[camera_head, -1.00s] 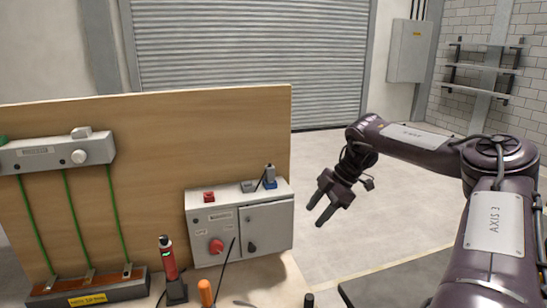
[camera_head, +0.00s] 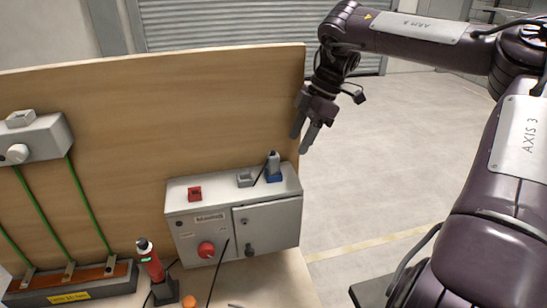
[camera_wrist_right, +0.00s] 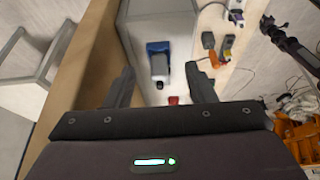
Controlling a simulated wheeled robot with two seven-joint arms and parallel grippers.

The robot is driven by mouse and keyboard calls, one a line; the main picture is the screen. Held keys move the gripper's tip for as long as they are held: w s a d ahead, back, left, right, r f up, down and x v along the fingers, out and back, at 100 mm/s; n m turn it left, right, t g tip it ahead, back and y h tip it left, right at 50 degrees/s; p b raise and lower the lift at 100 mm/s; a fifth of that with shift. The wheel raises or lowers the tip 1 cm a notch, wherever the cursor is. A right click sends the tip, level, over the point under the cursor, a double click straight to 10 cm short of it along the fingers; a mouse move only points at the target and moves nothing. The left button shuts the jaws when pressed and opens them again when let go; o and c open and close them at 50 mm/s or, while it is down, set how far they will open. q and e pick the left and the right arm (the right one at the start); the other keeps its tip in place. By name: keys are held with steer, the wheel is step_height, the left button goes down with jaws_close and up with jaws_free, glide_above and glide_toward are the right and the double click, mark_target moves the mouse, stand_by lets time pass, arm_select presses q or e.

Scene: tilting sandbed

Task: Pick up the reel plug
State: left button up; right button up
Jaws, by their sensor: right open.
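A grey plug (camera_head: 273,162), which looks like the reel plug, stands upright in a blue socket (camera_head: 274,178) on top of the grey control box (camera_head: 213,226). My right gripper (camera_head: 304,138) is open and empty, above and to the right of the plug, fingers pointing down. In the right wrist view, the plug (camera_wrist_right: 162,72) and blue socket (camera_wrist_right: 158,47) show between and below the open fingers (camera_wrist_right: 162,84), apart from them. My left gripper is not in view.
A wooden board (camera_head: 130,125) rises behind the box, close to my right gripper. A grey socket (camera_head: 245,180) and a red block (camera_head: 195,193) share the box top. A red tool (camera_head: 151,262) stands on the bench at the front. Open floor lies to the right.

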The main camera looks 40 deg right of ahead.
mark_target(275, 151)
steer(key=w+a+f+p, duration=0.2)
steer(key=a+f, duration=0.1)
steer(key=w+a+f+p, duration=0.1)
steer(key=a, duration=0.1)
steer(key=shift+w+a+f, duration=0.2)
steer(key=shift+f, duration=0.05)
steer(key=shift+w+f, duration=0.1)
steer(key=shift+f, duration=0.15)
steer(key=shift+r, duration=0.1)
steer(key=c, duration=0.4)
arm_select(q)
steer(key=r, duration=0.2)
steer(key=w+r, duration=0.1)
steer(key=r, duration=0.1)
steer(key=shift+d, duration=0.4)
arm_select(e)
jaws_close()
